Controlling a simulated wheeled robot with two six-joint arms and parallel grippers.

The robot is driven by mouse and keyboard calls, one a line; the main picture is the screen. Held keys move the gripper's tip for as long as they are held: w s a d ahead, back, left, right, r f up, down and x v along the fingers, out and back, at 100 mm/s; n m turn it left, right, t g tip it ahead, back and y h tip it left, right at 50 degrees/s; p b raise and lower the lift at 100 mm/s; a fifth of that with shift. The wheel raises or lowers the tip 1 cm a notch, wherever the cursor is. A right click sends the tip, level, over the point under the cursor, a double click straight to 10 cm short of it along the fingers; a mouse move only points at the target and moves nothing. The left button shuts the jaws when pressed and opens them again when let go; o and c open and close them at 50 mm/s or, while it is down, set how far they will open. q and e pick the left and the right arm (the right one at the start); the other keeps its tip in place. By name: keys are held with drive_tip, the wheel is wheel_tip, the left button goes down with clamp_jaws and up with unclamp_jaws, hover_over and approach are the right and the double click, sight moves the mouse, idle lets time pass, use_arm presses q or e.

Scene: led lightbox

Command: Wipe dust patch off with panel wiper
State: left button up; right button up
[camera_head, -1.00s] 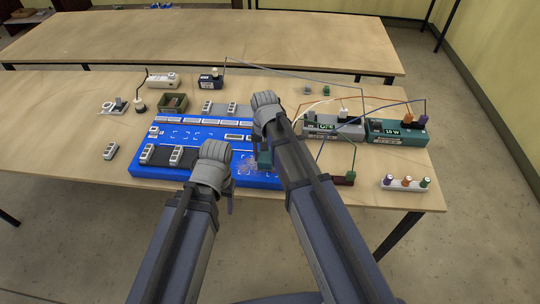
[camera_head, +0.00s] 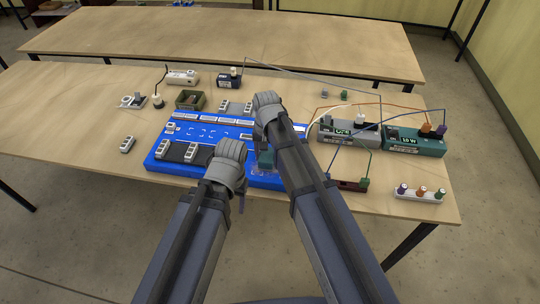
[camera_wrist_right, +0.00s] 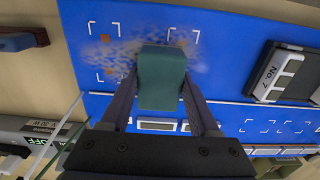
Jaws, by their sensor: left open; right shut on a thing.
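The panel wiper is a dark green block (camera_wrist_right: 162,78), held between the fingers of my right gripper (camera_wrist_right: 160,98). It also shows beside my right arm in the head view (camera_head: 265,158). The wiper is over the blue panel (camera_wrist_right: 225,65); I cannot tell whether it touches. A pale, mottled dust patch (camera_wrist_right: 125,52) shows on the panel left of the wiper and a little to its right, among white corner marks and small brown squares. The wiper hides part of it. My left gripper (camera_head: 240,203) is open at the panel's front edge, its fingers mostly hidden.
Dark strips with white switch modules (camera_head: 191,150) lie on the panel's front left. A knob strip (camera_head: 419,194) lies front right. The left front table is mostly clear.

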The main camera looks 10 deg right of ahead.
sight(249, 164)
drive_tip(key=shift+w+a+f, duration=0.1)
drive_tip(key=shift+w+a, duration=0.1)
drive_tip(key=shift+a, duration=0.4)
drive_tip(key=shift+w+a, duration=0.15)
drive_tip(key=shift+a, duration=0.45)
drive_tip(key=shift+w+a, duration=0.25)
drive_tip(key=shift+a, duration=0.55)
drive_tip(key=shift+w+a, duration=0.25)
drive_tip(key=shift+a, duration=0.55)
drive_tip(key=shift+s+a, duration=0.15)
drive_tip(key=shift+s, duration=0.7)
drive_tip(key=shift+c, duration=0.6)
drive_tip(key=shift+s+d, duration=0.2)
drive_tip(key=shift+d, duration=0.6)
drive_tip(key=shift+s+d, duration=0.2)
drive_tip(key=shift+d, duration=0.6)
drive_tip(key=shift+d, duration=0.15)
drive_tip(key=shift+s+d+f, duration=0.1)
drive_tip(key=shift+s+d, duration=0.15)
drive_tip(key=shift+d, duration=0.5)
drive_tip(key=shift+s+d, duration=0.25)
drive_tip(key=shift+d, duration=0.45)
